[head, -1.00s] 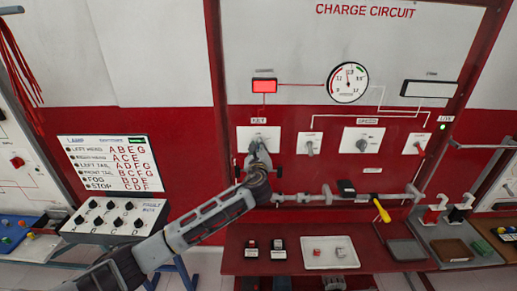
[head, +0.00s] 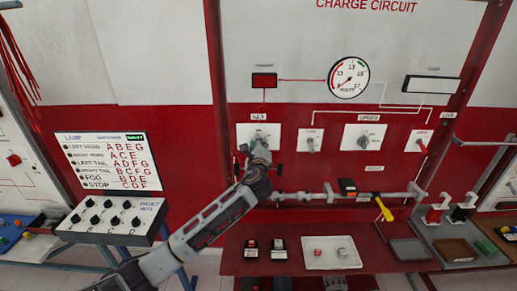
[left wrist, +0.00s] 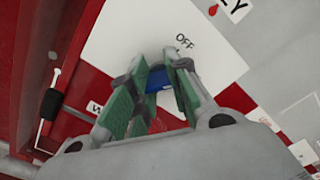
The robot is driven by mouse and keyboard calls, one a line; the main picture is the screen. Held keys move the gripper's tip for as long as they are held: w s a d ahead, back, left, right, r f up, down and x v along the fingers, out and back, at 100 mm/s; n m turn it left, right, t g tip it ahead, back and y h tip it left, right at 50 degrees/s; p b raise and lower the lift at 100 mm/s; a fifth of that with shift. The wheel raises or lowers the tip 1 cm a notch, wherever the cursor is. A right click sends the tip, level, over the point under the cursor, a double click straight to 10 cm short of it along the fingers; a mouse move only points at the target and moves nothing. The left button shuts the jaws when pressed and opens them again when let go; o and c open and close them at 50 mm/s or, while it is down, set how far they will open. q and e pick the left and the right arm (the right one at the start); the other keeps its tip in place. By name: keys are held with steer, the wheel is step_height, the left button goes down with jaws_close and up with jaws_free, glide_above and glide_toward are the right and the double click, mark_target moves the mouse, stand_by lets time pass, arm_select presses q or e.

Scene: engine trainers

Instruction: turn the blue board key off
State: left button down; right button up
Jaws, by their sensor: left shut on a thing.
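The blue key (left wrist: 157,79) sits on a white switch plate (left wrist: 112,45) marked OFF, seen in the left wrist view. My left gripper (left wrist: 155,68) is shut on it, with a green-padded finger on each side. The fingers hide part of the key. In the head view my left gripper (head: 260,146) is at the KEY plate (head: 248,131), the leftmost on the CHARGE CIRCUIT board, and covers the key there. The red indicator (head: 264,80) above looks dark. The round gauge's (head: 347,77) needle points to the lower left. My right gripper is not in view.
More switch plates (head: 365,135) stand right of the key. Below run a grey rail (head: 315,197) with a yellow-handled tool (head: 384,209) and a red shelf (head: 290,265) with a white tray (head: 345,258). A lamp panel (head: 110,160) is at left.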

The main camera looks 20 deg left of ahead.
arm_select(q)
steer(key=n+b, duration=0.2)
steer(key=n, duration=0.3)
steer(key=shift+f+b, duration=0.2)
steer(key=shift+b, duration=0.1)
steer(key=shift+n+b, duration=0.35)
steer(key=shift+n, duration=0.55)
steer(key=shift+r, duration=0.1)
steer(key=c, duration=1)
jaws_free()
steer(key=shift+r, duration=0.1)
